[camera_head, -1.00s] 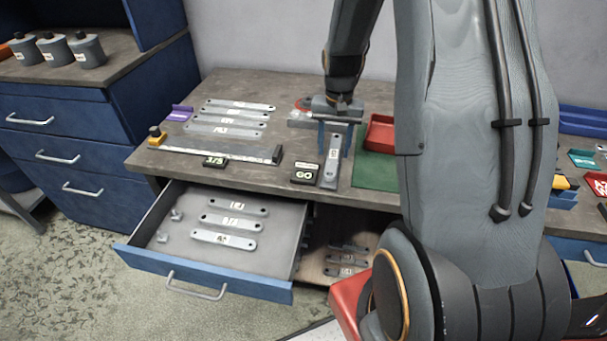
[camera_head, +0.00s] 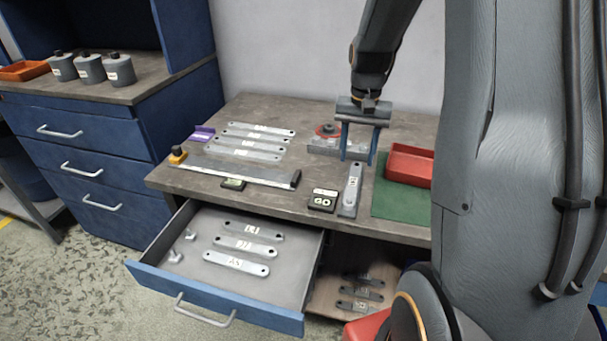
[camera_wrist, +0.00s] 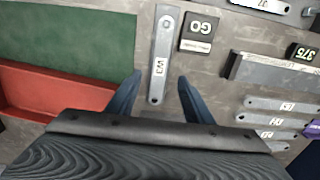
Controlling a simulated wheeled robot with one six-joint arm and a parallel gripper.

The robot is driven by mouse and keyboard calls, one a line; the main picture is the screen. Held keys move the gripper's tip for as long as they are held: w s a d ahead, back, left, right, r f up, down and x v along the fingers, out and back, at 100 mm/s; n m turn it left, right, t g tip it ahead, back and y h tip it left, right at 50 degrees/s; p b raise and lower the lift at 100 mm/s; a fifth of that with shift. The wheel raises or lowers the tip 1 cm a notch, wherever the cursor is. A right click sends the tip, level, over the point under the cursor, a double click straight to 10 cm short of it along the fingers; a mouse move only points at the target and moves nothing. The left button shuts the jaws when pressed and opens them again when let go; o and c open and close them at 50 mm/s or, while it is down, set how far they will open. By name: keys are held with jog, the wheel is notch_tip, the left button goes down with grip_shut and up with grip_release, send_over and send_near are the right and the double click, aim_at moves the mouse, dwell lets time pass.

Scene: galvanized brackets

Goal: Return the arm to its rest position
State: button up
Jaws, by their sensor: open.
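My gripper (camera_head: 359,143) is open and empty above the workbench (camera_head: 300,203). Its two blue fingers are apart and also show in the wrist view (camera_wrist: 156,88). A single galvanized bracket (camera_head: 352,186) lies on the bench below and in front of the fingers, next to the black GO block (camera_head: 322,200). In the wrist view this bracket (camera_wrist: 163,52) lies flat beyond the fingertips, and no finger appears to touch it. My arm rises from the gripper toward the top of the head view.
Several brackets (camera_head: 250,142) lie in a group on the bench behind a long metal bar (camera_head: 235,171). The drawer (camera_head: 175,240) stands open with more brackets inside. A red tray (camera_head: 408,165) sits on a green mat (camera_head: 395,203). Dark brackets (camera_head: 360,293) lie on the lower shelf.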

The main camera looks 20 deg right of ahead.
jog(key=s+a+n+t, duration=0.1)
jog(key=s+a+n, duration=0.5)
jog(key=s+a, duration=0.9)
jog(key=shift+r+n, duration=0.3)
jog(key=shift+n, duration=0.1)
